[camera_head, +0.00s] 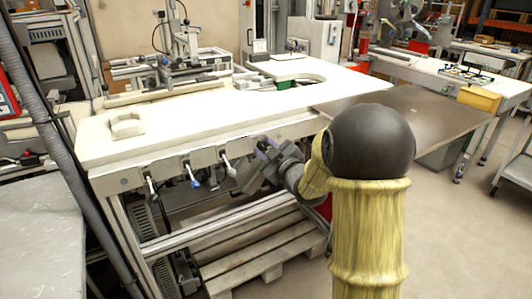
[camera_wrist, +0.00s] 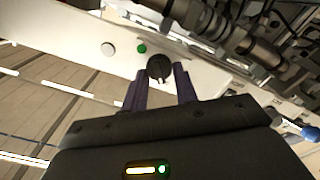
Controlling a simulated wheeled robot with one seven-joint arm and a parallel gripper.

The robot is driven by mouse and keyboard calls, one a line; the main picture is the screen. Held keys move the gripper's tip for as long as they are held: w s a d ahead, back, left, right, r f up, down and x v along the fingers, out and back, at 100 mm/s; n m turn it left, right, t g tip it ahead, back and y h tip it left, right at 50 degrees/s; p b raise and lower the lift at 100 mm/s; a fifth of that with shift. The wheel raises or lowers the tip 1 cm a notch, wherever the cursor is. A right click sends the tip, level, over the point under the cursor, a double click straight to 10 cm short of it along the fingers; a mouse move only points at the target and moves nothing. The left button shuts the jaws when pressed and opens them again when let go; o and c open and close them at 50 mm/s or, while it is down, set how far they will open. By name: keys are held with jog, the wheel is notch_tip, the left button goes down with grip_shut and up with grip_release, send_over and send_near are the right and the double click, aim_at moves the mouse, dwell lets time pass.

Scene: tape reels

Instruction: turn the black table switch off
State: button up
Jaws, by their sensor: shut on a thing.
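The black table switch (camera_wrist: 159,68) is a round dark knob on the white front panel, seen in the wrist view. A light mark shows on its lower part. My gripper (camera_wrist: 160,78) has its two dark purple fingers on either side of the knob and is shut on it. In the head view my gripper (camera_head: 264,152) is at the front edge of the white table (camera_head: 220,112), under the tabletop. The switch is hidden there, so its turn angle cannot be told from that view.
A green button (camera_wrist: 141,48) and a white button (camera_wrist: 108,48) sit beside the switch. Valve handles, one blue (camera_head: 193,179) and one white (camera_head: 228,168), hang from the panel left of my gripper. A wooden pallet (camera_head: 255,265) lies below.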

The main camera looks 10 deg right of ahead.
dwell(0.3)
jog(key=o, duration=1)
jog(key=shift+c, duration=0.2)
jog(key=b+v, duration=0.3)
jog(key=v, duration=1.4)
jog(key=shift+s, duration=0.2)
